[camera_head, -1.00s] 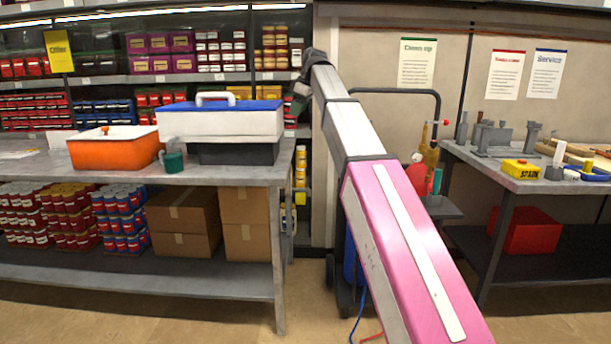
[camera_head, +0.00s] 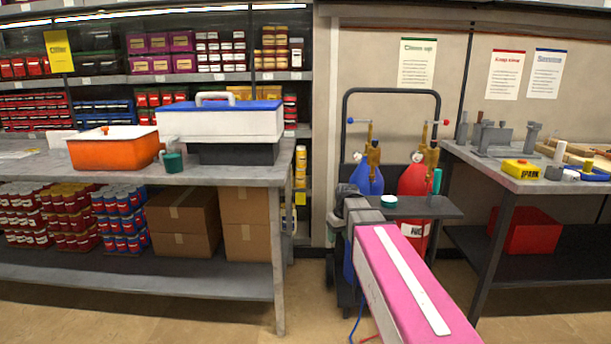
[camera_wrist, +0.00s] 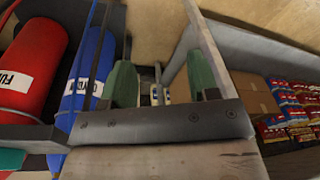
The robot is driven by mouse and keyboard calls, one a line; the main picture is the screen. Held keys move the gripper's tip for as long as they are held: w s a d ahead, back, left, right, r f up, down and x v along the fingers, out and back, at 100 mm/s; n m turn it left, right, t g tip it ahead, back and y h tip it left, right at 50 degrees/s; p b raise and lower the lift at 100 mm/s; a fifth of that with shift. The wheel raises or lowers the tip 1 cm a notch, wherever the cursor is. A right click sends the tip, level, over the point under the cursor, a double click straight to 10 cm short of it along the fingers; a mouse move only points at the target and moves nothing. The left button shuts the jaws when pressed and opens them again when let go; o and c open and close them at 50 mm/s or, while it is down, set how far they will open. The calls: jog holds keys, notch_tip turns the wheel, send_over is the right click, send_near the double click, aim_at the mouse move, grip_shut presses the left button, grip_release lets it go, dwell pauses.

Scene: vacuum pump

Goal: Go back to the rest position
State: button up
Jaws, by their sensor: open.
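My gripper (camera_wrist: 161,68) shows in the wrist view as two green fingers standing well apart, open with nothing between them. In the head view my pink and grey arm reaches low in front of the gas-cylinder cart (camera_head: 437,105). The end of the arm is near the cart's left side, and I cannot make out the fingers there. In the wrist view a red cylinder (camera_wrist: 32,62) and a blue cylinder (camera_wrist: 92,75) lie to the left of the fingers, apart from them.
A long workbench (camera_head: 225,175) on the left carries an orange box (camera_head: 112,153) and a white case with a blue lid (camera_head: 215,124). Another bench (camera_head: 508,178) stands right with a yellow box (camera_head: 521,170). A small shelf (camera_head: 425,208) projects from the cart. Some floor is clear in front.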

jog(key=s+d+f+m, duration=0.2)
jog(key=s+d+f, duration=0.1)
jog(key=s+f, duration=0.4)
jog(key=s+d+f+m+g+h, duration=0.1)
jog(key=s+d+f+m, duration=0.2)
jog(key=s+f, duration=0.5)
jog(key=shift+s+d, duration=0.4)
jog(key=shift+s, duration=0.45)
jog(key=shift+f, duration=0.1)
